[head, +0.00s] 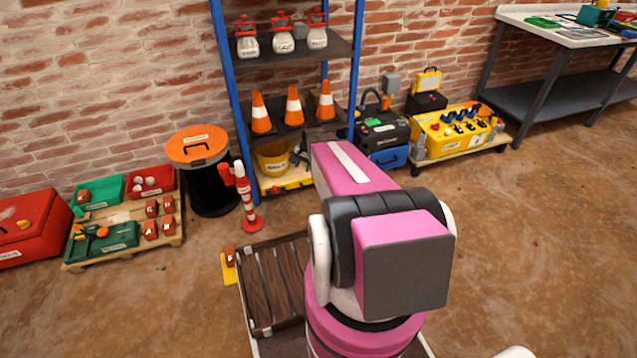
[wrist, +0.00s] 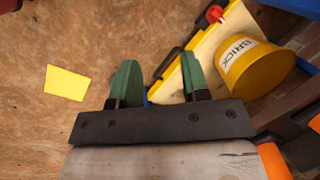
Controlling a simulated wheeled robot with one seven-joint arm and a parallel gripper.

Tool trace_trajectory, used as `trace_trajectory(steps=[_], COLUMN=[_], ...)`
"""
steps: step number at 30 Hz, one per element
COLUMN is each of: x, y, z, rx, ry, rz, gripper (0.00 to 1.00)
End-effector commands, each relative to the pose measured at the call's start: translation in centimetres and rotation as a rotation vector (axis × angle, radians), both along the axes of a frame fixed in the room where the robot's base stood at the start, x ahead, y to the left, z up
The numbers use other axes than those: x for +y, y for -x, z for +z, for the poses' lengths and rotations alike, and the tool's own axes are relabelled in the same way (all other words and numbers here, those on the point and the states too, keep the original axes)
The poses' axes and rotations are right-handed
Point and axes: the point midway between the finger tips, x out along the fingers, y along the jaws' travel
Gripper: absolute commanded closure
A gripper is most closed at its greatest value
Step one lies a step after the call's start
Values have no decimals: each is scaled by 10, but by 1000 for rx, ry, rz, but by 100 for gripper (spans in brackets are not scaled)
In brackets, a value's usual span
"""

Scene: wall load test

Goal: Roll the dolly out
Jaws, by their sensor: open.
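A low pale board with a yellow edge (head: 290,185), which seems to be the dolly, is under the blue-post shelf. A yellow bucket (head: 272,159) stands on it. In the wrist view the board (wrist: 197,38) is tilted across the picture, with the bucket marked BRICK (wrist: 257,70), a red knob (wrist: 215,13) and a dark bar along its edge (wrist: 168,62). My gripper (wrist: 158,78) is open, with green fingers near that edge. I cannot tell whether they touch it.
A striped red-and-white post (head: 246,200) stands left of the shelf, beside a black bin with an orange lid (head: 198,150). A dark slatted platform (head: 272,285) is in front. A yellow unit (head: 455,130) sits on a wheeled board at right. Floor at right is clear.

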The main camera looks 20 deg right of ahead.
Motion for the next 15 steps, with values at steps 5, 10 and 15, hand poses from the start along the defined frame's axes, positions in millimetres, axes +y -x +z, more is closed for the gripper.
trace_trajectory(steps=[5, 10, 15], x=[-75, -135, -168], y=[-79, -120, -135], z=[-85, -146, -178], rx=[43, 80, 104], ry=[-101, -185, -233], rz=[-320, -577, -720], gripper=[58, 58, 58])
